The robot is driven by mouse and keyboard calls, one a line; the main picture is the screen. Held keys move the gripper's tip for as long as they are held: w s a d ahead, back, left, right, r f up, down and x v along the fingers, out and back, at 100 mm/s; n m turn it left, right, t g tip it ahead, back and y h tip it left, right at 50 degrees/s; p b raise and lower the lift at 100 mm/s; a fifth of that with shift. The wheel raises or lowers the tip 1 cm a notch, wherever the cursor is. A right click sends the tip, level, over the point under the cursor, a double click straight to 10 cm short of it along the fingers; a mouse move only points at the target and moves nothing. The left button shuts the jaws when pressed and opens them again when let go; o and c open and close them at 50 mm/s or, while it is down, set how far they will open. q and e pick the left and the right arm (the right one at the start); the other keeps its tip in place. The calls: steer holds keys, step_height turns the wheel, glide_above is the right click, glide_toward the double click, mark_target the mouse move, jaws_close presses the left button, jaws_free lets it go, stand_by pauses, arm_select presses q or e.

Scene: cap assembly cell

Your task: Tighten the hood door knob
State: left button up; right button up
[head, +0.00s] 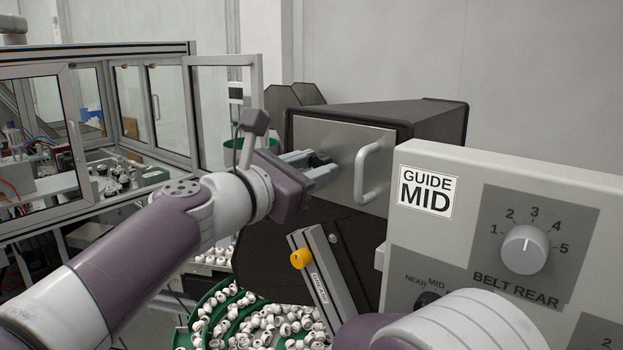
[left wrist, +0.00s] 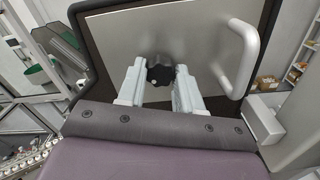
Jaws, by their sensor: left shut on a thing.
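The hood door (head: 331,149) is a grey metal panel on the front of a dark hood, with a light bar handle at its right. The door knob (left wrist: 161,71) is black and lobed, and shows between the fingertips in the left wrist view. My left gripper (head: 325,166) reaches the door from the left and is shut on the knob; its two fingers (left wrist: 161,80) stand on either side of it. In the head view the fingers mostly hide the knob (head: 318,158). My right gripper is not in view.
A control panel (head: 433,239) with a "GUIDE MID" label and a dial stands close at the right. Below, a green bowl (head: 208,329) holds many white caps. A framed glass enclosure (head: 187,113) is at the left.

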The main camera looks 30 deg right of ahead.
arm_select(q)
steer(key=m+b, duration=0.7)
steer(key=m, duration=1.2)
steer(key=shift+b, duration=0.3)
steer(key=m, duration=0.3)
steer(key=shift+m+b, duration=0.3)
steer(key=shift+m, duration=1.4)
steer(key=o, duration=1)
steer(key=shift+o, duration=0.2)
